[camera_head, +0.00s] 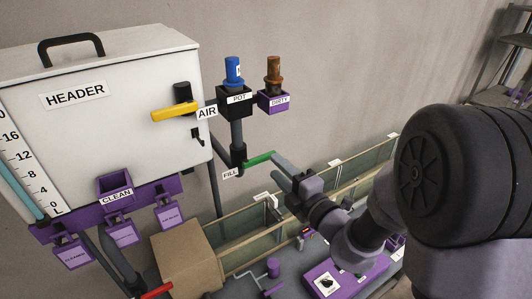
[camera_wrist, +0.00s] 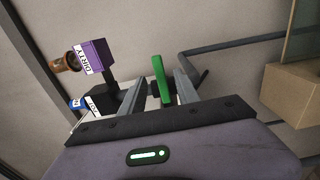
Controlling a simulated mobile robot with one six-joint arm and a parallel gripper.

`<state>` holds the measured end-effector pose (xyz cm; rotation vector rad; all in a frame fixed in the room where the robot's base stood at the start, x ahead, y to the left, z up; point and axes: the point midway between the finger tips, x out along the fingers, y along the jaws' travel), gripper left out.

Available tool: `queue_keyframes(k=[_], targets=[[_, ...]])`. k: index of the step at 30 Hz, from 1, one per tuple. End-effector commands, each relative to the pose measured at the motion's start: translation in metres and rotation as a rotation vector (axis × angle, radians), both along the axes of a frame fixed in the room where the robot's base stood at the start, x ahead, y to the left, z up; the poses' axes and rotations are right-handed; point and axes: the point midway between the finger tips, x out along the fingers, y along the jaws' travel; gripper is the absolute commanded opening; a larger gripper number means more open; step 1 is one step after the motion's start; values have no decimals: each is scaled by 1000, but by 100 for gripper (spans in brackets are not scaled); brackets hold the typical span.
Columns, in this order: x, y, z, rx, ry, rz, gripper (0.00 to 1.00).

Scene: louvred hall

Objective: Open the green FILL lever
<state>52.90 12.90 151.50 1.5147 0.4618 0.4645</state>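The green FILL lever (camera_head: 259,159) sticks out to the right from a dark valve on the grey pipe below the POT holder, beside the white FILL label (camera_head: 231,174). My gripper (camera_head: 279,167) is at the lever's free right end. In the wrist view the green lever (camera_wrist: 161,80) stands between the two fingers of my gripper (camera_wrist: 157,90). The fingers are apart, with a gap on the lever's left side; the right finger is close to it, and I cannot tell whether they touch. The valve body is partly hidden behind the left finger in the wrist view.
The white HEADER tank (camera_head: 100,110) stands left, with a yellow AIR lever (camera_head: 175,111). A blue-topped POT holder (camera_head: 237,99) and purple DIRTY holder (camera_head: 273,102) sit above the valve. A cardboard box (camera_head: 184,262) and greenish trough (camera_head: 245,222) lie below. A red lever (camera_head: 156,290) is lower left.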

Motion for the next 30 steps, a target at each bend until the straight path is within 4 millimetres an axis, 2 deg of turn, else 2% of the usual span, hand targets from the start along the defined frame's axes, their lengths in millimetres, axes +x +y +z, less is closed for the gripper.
queue_keyframes(k=[8, 20, 26, 30], targets=[[32, 23, 1, -1, -1, 3, 38], [47, 33, 2, -2, 0, 3, 38], [48, 34, 0, -2, 0, 2, 38], [48, 33, 0, -2, 0, 2, 11]])
